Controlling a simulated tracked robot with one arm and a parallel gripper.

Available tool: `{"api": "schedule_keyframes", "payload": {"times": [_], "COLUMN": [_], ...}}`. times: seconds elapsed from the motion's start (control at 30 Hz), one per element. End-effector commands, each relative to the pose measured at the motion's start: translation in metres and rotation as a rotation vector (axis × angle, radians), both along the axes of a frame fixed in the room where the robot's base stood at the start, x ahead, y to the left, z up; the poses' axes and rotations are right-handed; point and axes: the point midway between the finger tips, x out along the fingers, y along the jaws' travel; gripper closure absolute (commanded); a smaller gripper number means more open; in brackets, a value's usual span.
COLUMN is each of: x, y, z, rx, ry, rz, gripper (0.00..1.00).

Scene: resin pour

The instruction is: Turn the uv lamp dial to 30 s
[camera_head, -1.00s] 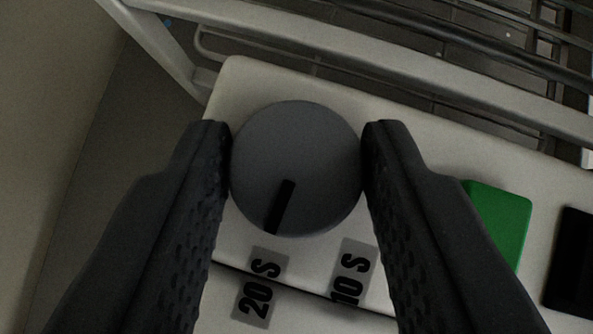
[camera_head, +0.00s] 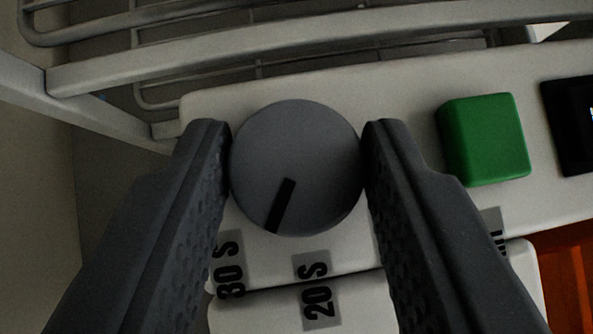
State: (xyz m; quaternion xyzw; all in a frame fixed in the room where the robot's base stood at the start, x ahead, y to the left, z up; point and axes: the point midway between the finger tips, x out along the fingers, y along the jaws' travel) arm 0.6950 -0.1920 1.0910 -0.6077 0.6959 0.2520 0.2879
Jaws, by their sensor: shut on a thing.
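The uv lamp dial (camera_head: 310,150) is a round grey knob with a black pointer line, on a pale panel (camera_head: 400,110). My gripper (camera_head: 296,150) is shut on the dial, one black finger at each side. The left finger partly covers the edge of the "30 S" label. The 10 S label is hidden, apparently behind the right finger.
A green button (camera_head: 484,138) sits right of the dial, with a dark display (camera_head: 570,125) beyond it. Another label (camera_head: 493,225) is mostly covered by the right finger. A pale metal wire rack (camera_head: 300,38) runs behind the panel. An orange-red surface (camera_head: 570,285) shows lower right.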

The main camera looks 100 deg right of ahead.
Motion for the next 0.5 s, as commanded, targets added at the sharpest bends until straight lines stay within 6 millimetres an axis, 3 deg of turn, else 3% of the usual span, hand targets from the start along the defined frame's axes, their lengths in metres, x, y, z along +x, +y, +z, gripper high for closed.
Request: {"api": "schedule_keyframes", "payload": {"times": [0.5], "x": [0.0038], "y": [0.0022], "z": [0.0042], "rx": [0.001], "ry": [-0.001], "rz": [-0.166], "gripper": [0.87]}}
